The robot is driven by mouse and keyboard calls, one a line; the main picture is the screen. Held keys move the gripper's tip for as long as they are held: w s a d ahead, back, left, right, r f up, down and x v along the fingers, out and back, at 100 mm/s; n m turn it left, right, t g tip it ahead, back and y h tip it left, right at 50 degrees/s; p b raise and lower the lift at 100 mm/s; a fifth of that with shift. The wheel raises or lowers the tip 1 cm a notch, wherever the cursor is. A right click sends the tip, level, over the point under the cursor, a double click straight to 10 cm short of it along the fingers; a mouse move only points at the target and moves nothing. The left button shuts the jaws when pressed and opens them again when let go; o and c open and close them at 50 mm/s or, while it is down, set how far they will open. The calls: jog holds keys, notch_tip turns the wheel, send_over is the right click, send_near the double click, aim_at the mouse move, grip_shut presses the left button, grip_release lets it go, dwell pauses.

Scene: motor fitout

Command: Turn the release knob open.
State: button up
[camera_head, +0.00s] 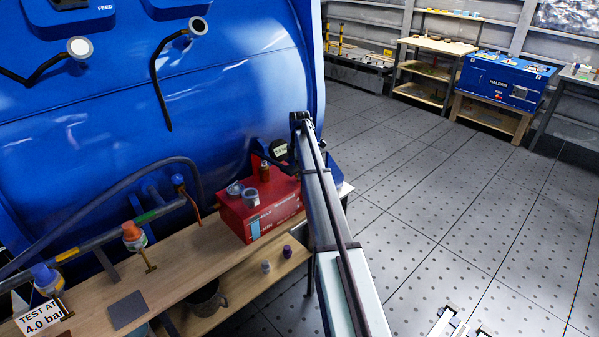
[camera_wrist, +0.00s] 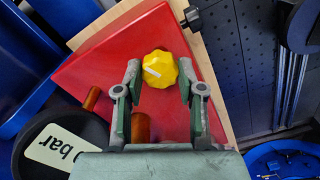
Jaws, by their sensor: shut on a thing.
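The release knob (camera_wrist: 162,72) is a yellow, many-sided knob with a short white mark, seen in the wrist view on or just above a red surface. My gripper (camera_wrist: 161,76) has one finger on each side of the knob and is shut on it. The red surface (camera_wrist: 100,65) appears to be the top of the red box (camera_head: 234,216) on the wooden bench in the head view. In the head view my arm comes in from the front right; the knob cannot be made out there, and my fingers are not clear.
A round gauge with a "bar" label (camera_wrist: 62,146) and a copper-coloured cylinder (camera_wrist: 140,127) are close to my fingers. The big blue tank (camera_head: 235,75) stands behind the box. Bottles and valves sit on the wooden bench (camera_head: 180,262). The floor (camera_head: 450,210) at right is largely clear.

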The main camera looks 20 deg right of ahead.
jog(key=shift+n, duration=0.6)
jog(key=o, duration=1.1)
jog(key=shift+o, duration=0.2)
notch_tip(320, 180, up, 12)
